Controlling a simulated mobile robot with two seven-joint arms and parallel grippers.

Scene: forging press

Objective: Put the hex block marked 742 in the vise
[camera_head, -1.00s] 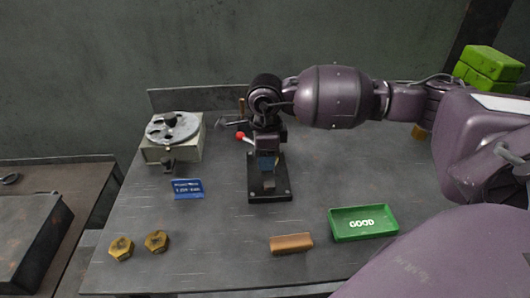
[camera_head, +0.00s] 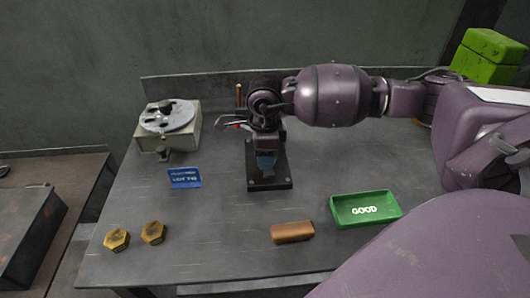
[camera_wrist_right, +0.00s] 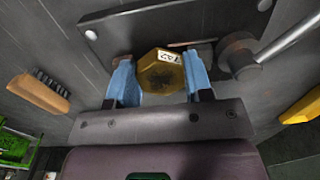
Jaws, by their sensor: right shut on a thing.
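My right gripper (camera_head: 266,168) points down over the vise (camera_head: 283,180), whose black base plate also shows in the right wrist view (camera_wrist_right: 205,18). Its blue fingers (camera_wrist_right: 160,80) are shut on the brass hex block (camera_wrist_right: 160,72), one on each side. The block carries a white label with black digits, small and hard to read. In the head view the gripper and wrist hide the block and most of the vise's jaws. The vise's handle rod (camera_wrist_right: 285,32) shows on the right in the wrist view. I cannot tell whether the block touches the vise. My left gripper is not in view.
Two brass hex blocks (camera_head: 117,239) (camera_head: 153,232) lie front left. A blue card (camera_head: 185,178) and a device with a round disc (camera_head: 168,117) stand behind them. A brown brush (camera_head: 292,232) and a green tray marked GOOD (camera_head: 340,220) lie front right. The front middle is mostly clear.

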